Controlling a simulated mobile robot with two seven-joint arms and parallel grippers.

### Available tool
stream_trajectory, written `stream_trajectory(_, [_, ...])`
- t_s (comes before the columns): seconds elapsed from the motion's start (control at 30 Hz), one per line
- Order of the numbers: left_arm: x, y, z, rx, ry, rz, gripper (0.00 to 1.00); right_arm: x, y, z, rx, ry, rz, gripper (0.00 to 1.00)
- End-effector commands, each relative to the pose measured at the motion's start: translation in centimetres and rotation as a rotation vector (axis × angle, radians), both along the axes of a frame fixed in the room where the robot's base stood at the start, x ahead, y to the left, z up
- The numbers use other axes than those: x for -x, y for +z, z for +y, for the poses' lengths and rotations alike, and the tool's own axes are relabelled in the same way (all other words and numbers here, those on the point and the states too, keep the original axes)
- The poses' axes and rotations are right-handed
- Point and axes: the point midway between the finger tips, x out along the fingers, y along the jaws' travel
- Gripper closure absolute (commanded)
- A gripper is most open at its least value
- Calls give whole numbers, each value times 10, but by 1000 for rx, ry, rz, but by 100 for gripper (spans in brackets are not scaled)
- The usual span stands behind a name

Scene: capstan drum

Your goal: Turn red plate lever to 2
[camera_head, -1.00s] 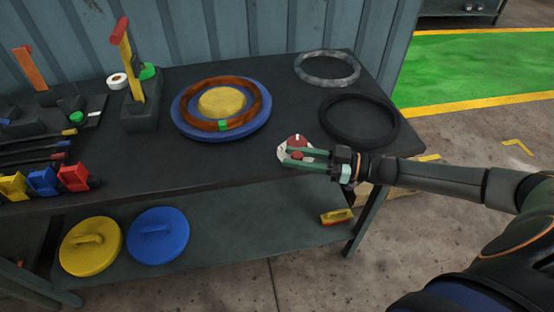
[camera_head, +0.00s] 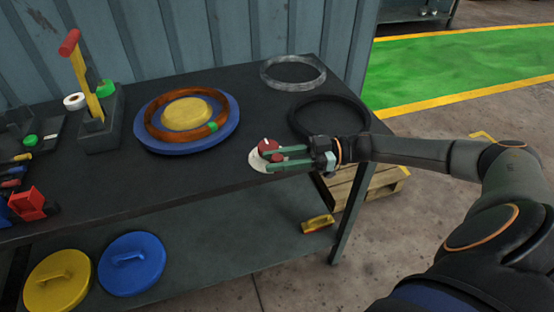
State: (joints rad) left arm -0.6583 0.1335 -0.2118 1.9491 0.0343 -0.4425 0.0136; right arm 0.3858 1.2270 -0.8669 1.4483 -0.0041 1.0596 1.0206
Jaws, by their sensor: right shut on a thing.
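The red plate lever is a red knob (camera_head: 268,145) with a small white mark, on a pale round plate (camera_head: 256,165) near the front edge of the dark table. My right gripper (camera_head: 266,158) reaches in from the right, its green fingers shut on the red lever. A red part of the lever shows between the fingers. The fingers hide much of the plate, and I cannot read any numbers on it. My left gripper is not in view.
A blue disc (camera_head: 233,136) with a brown ring (camera_head: 152,117) lies left of the lever. A black ring (camera_head: 297,117) and a grey ring (camera_head: 292,73) lie behind my gripper. A yellow lever with a red handle (camera_head: 69,42) stands at the left. The tabletop (camera_head: 180,175) before the disc is clear.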

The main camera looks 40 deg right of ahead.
Motion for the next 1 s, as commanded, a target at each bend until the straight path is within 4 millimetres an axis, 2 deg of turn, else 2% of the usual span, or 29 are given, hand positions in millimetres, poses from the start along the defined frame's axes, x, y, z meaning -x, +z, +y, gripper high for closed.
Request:
stream_trajectory(0.03, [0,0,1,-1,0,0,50,0,0,0,0,0,1,100])
stream_trajectory(0.07, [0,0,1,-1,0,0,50,0,0,0,0,0,1,64])
stream_trajectory(0.3, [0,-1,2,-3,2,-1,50,0,0,0,-1,0,1,37])
stream_trajectory(0.57, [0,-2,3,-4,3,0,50,0,0,0,-1,-1,0,36])
stream_trajectory(0.67, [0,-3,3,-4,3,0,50,3,-1,-6,1,-2,1,36])
stream_trajectory(0.77, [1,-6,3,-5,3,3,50,9,-2,-20,2,-3,3,36])
stream_trajectory(1.0, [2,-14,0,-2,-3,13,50,30,-3,-68,4,-5,3,36])
